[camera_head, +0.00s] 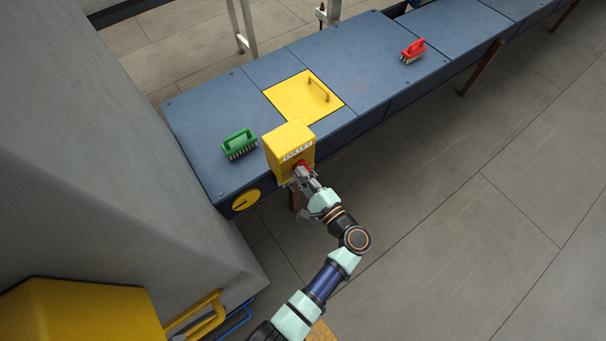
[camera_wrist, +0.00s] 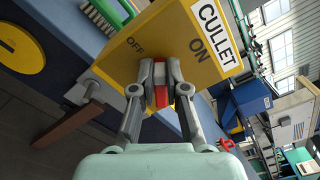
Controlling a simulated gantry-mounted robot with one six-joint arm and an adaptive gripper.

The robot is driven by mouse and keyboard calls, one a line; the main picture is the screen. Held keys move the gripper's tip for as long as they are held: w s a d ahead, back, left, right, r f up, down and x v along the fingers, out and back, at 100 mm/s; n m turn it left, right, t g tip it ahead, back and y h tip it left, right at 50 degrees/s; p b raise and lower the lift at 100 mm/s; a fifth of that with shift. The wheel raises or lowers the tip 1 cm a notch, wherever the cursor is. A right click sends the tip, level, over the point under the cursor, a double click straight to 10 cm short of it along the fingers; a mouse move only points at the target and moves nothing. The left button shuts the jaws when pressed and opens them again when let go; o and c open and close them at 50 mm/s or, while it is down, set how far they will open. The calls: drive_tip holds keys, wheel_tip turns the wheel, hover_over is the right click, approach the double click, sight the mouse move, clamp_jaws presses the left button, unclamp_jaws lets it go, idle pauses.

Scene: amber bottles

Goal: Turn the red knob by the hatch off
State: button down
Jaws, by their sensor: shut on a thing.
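The red knob (camera_head: 301,166) is on the front face of a yellow box (camera_head: 284,142) labelled CULLET, beside the yellow hatch (camera_head: 290,104) with its handle. My gripper (camera_head: 305,173) reaches the knob from the front. In the wrist view my gripper (camera_wrist: 160,78) has its fingers shut on either side of the red knob (camera_wrist: 161,95). The box face there (camera_wrist: 185,22) carries the words OFF, to the left, and ON, to the right. The fingers cover much of the knob, so I cannot tell which word it points at.
The blue bench (camera_head: 205,110) carries a green brush (camera_head: 239,143) left of the box and a red brush (camera_head: 413,50) at far right. A yellow round dial (camera_head: 246,200) is on its front edge. A grey wall (camera_head: 90,150) stands left. The floor on the right is clear.

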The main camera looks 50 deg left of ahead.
drive_tip(key=shift+s+f+n, duration=0.1)
drive_tip(key=shift+f+n, duration=0.1)
drive_tip(key=shift+n, duration=0.95)
drive_tip(key=shift+f+n, duration=0.15)
drive_tip(key=shift+n, duration=0.95)
drive_tip(key=shift+s+f+n, duration=0.1)
drive_tip(key=shift+f+n, duration=0.1)
drive_tip(key=shift+n, duration=0.95)
drive_tip(key=c, duration=1.2)
unclamp_jaws()
drive_tip(key=d, duration=0.4)
drive_tip(key=s+d, duration=0.1)
drive_tip(key=d, duration=0.7)
drive_tip(key=shift+s, duration=0.15)
